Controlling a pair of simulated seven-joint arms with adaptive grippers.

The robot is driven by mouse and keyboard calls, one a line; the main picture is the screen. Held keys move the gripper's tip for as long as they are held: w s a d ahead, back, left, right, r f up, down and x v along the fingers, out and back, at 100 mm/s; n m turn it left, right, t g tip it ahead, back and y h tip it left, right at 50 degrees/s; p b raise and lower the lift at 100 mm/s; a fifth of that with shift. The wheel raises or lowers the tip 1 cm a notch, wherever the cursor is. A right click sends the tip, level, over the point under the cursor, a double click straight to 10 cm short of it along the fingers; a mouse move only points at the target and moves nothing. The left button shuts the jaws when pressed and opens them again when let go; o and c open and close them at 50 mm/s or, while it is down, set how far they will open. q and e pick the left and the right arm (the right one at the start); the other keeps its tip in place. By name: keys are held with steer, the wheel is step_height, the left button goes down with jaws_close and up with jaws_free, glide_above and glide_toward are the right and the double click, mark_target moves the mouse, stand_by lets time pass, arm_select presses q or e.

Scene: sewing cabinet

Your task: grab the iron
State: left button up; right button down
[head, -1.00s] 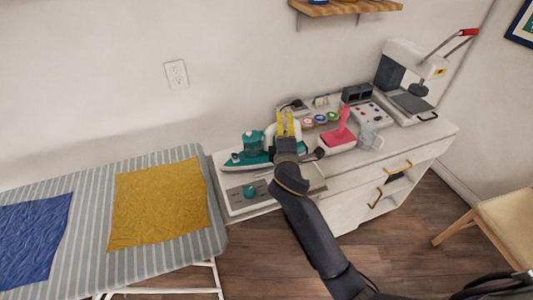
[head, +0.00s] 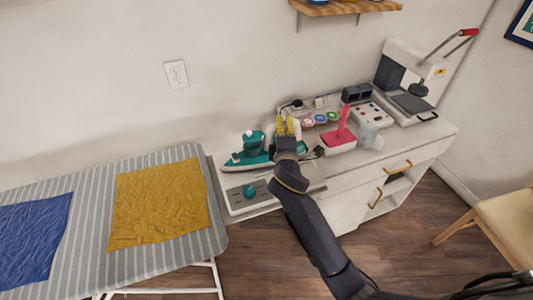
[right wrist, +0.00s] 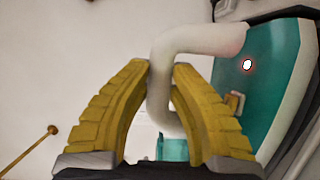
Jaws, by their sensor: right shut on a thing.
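The teal and white iron (head: 250,153) is on the left part of the white cabinet top, its pointed end to the left. My right gripper (head: 287,125) reaches over the iron's rear end and hides part of it. In the right wrist view, the yellow fingers (right wrist: 160,75) are on either side of the iron's white curved handle (right wrist: 190,42), shut on it. The iron's teal body (right wrist: 275,75) shows at the right there. I cannot tell whether the iron touches the surface below. My left gripper is not in view.
A grey panel with a teal knob (head: 249,191) lies in front of the iron. A pink-handled thing (head: 341,135), thread spools (head: 320,119) and a heat press (head: 412,85) stand to the right. A striped ironing board (head: 90,190) with yellow and blue cloths is at left.

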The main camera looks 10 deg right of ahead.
steer(key=shift+r, duration=0.1)
steer(key=shift+r, duration=0.25)
stand_by(0.3)
